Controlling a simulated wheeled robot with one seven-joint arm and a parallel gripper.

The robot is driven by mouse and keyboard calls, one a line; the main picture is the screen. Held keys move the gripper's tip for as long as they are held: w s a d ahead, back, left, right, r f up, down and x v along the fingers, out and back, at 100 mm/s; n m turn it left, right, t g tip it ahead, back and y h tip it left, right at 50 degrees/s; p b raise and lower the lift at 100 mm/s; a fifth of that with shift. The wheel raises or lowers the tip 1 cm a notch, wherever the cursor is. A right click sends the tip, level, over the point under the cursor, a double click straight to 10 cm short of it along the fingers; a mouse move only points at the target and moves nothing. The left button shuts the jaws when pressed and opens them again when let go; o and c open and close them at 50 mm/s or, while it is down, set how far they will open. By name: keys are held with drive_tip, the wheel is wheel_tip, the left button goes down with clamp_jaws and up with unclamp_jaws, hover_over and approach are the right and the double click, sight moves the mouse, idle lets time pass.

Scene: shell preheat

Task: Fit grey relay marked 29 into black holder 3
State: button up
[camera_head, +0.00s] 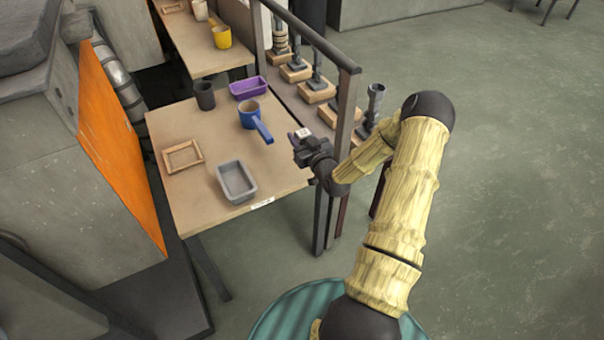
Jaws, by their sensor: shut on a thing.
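My gripper (299,142) is over the right edge of the wooden table, with its fingers pointing up and left in the picture. It is shut on a small block with a whitish face (304,132). Any number on this block is too small to read, so I cannot confirm that it is the grey relay marked 29. I cannot pick out black holder 3. Several dark upright pieces on wooden blocks (315,92) stand in a row beyond the railing, but no numbers are legible there.
The table (222,140) bears a black cup (205,95), purple tray (248,87), blue pot (250,115), wooden frame (183,157) and grey tray (236,180). A dark railing (346,110) stands close to my gripper. Floor at right is clear.

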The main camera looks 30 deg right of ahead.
drive_tip(key=shift+s+r, duration=0.1)
drive_tip(key=shift+s, duration=0.15)
drive_tip(key=shift+a+f, duration=0.2)
drive_tip(key=f, duration=0.5)
drive_tip(key=shift+w+a+f, duration=0.1)
drive_tip(key=shift+a+f, duration=0.15)
drive_tip(key=shift+a, duration=0.05)
drive_tip(key=shift+d+f, duration=0.15)
drive_tip(key=shift+f, duration=0.05)
drive_tip(key=shift+f+b, duration=0.35)
drive_tip(key=shift+f, duration=1.5)
drive_tip(key=shift+f, duration=0.1)
